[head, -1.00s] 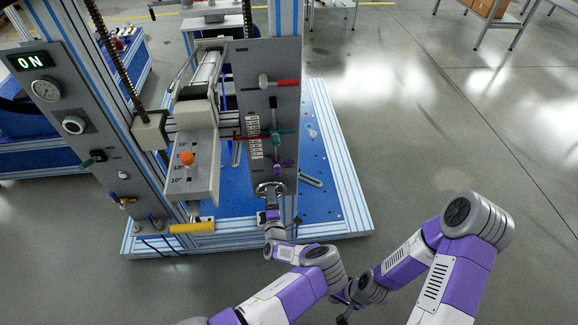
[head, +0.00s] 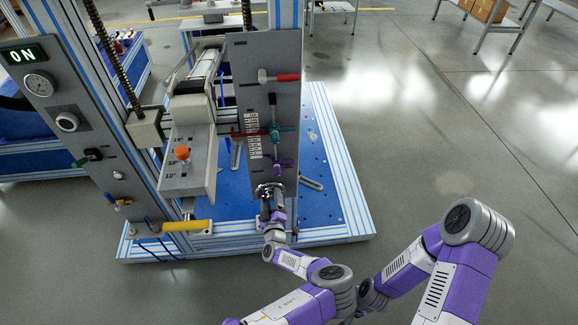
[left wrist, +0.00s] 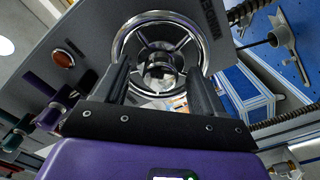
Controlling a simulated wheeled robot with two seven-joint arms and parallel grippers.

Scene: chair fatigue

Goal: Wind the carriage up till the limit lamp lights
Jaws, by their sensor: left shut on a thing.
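The chrome handwheel (left wrist: 122,42) is fixed to a grey panel lettered "WINDER" and also shows low on the panel in the head view (head: 265,188). My left gripper (left wrist: 162,78) is shut on the handwheel, its fingers on either side of the hub. A dull amber lamp (left wrist: 63,60) on the panel shows no clear glow. A grey box with an orange knob (head: 182,153), which may be the carriage, stands left of the panel, beside a block on a lead screw (head: 146,128). A red pointer (head: 243,134) crosses a white scale (head: 252,146). My right gripper is out of the picture below.
The panel (head: 260,60) also carries a red-handled lever (head: 285,77), a teal handle (head: 275,130) and a purple handle (head: 278,161). A control column at left has a lit "ON" display (head: 22,54). A yellow bar (head: 187,226) sits low in front.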

